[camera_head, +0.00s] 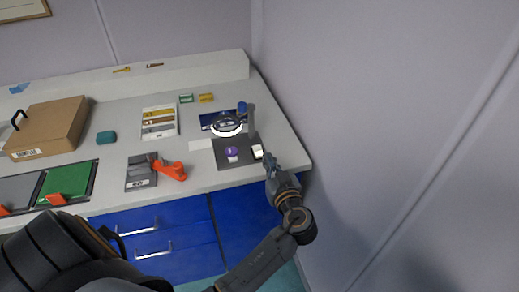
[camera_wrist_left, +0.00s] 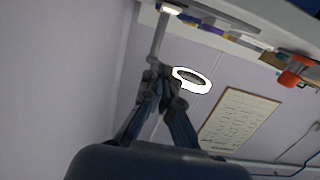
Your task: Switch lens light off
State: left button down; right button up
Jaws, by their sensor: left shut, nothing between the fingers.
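The magnifier lamp has a round lens with a bright white ring (camera_head: 227,124), which glows in both views; in the left wrist view the ring (camera_wrist_left: 205,84) is beside my fingers. Its grey post (camera_head: 251,120) with a blue knob stands at the right of a dark base plate (camera_head: 228,164). A small white block, looking like a switch (camera_head: 257,152), sits at the plate's right edge. My left gripper (camera_head: 268,160) is shut and empty, just right of this block. I cannot tell if they touch. In the wrist view the left fingertips (camera_wrist_left: 165,78) are close together. My right gripper is not in view.
A purple round item (camera_head: 232,152) lies on the base plate. An orange-handled device (camera_head: 172,170), sample cards (camera_head: 159,122) and a cardboard box (camera_head: 52,128) stand to the left. The counter's right edge and the wall (camera_head: 400,120) are close to my arm.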

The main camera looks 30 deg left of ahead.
pick_arm(q)
jog(key=p, duration=0.3)
send_over(259, 154)
jog(key=shift+s+d+f, duration=0.25)
jog(key=shift+s+d, duration=0.2)
jog(key=f, duration=0.2)
jog(key=a+f, duration=0.1)
jog(key=shift+w+f+p, duration=0.15)
jog(key=shift+w+p, duration=0.25)
jog(key=shift+f, duration=0.6)
